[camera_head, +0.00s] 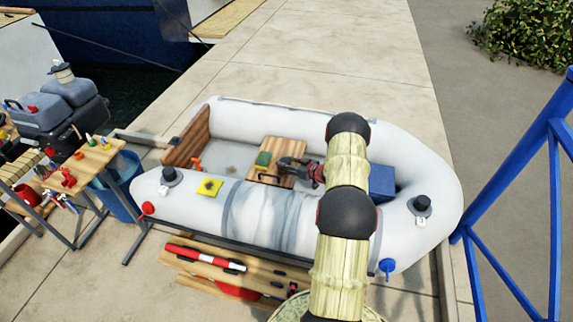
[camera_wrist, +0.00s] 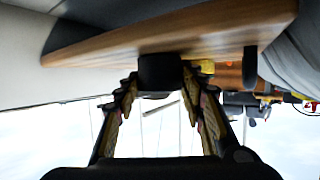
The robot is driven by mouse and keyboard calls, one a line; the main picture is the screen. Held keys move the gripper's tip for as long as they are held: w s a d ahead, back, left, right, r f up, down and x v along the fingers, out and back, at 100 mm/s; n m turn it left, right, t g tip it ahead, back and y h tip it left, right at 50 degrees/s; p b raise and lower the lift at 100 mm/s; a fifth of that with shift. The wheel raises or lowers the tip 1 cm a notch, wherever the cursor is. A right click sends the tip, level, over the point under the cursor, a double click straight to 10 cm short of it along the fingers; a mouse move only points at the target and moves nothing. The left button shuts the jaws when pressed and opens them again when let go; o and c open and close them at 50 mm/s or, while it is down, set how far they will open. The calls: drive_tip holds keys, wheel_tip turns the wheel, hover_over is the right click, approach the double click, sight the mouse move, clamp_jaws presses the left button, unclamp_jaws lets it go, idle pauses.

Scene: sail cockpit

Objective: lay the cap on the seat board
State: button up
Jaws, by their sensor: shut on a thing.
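The seat board (camera_head: 293,147) is a wooden plank across the grey inflatable dinghy. It also fills the top of the wrist view (camera_wrist: 215,32), where the picture is upside down. A small black round cap (camera_wrist: 160,72) sits between my fingertips. My gripper (camera_head: 284,162) is over the board in the head view, and its two fingers also show in the wrist view (camera_wrist: 160,88), shut on the cap. The cap is right at the board's face; I cannot tell whether it touches. In the head view the cap is not clear against the dark gripper.
A green block (camera_head: 263,159) lies on the seat board's left part. A blue box (camera_head: 382,182) stands right of the board inside the dinghy. A yellow pad (camera_head: 209,187) lies on the near tube. A red and white tube (camera_head: 205,257) lies on a bench in front.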

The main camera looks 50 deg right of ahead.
drive_tip(key=shift+f, duration=0.2)
drive_tip(key=o, duration=1.1)
drive_tip(key=shift+r, duration=0.2)
